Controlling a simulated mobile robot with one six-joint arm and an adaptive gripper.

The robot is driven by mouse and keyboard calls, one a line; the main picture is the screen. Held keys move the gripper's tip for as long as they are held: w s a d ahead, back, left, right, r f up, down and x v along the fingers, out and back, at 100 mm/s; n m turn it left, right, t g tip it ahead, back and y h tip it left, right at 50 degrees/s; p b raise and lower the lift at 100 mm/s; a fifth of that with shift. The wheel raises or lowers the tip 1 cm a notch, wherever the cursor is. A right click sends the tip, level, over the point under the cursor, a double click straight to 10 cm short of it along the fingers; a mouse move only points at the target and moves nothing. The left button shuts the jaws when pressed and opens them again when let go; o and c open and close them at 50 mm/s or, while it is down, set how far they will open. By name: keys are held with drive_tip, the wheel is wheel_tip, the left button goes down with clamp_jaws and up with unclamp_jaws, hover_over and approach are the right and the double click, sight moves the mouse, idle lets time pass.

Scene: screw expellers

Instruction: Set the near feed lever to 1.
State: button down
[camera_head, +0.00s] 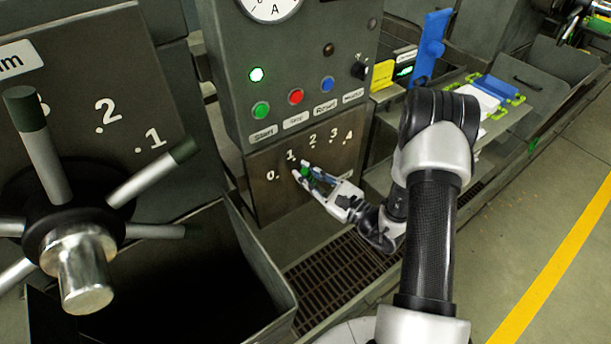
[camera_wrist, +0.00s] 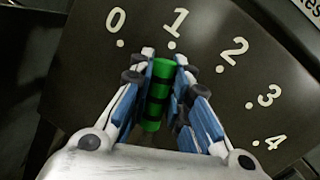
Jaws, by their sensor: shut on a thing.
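The near feed lever (camera_wrist: 156,94) has a green grip with dark bands. In the wrist view it points up at the dial plate, between 0 and 1 and nearer the 1 mark. My gripper (camera_wrist: 162,85) has its blue-padded fingers on both sides of the green grip and is shut on it. The dial plate (camera_wrist: 75,75) carries the numbers 0 to 4 with dots. In the head view the lever (camera_head: 305,173) is mostly hidden by my gripper (camera_head: 308,175), which is at the plate below the 1. The lever's pivot is hidden.
Above the plate is a control panel (camera_head: 290,65) with green, red and blue buttons and a gauge. A large spoked handwheel (camera_head: 80,225) stands at the left. An open bin (camera_head: 160,270) is below it. A floor grating (camera_head: 335,270) lies under my arm. Clear floor (camera_head: 570,170) is at the right.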

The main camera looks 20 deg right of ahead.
drive_tip(key=c, duration=1.5)
unclamp_jaws()
drive_tip(key=v, duration=1.2)
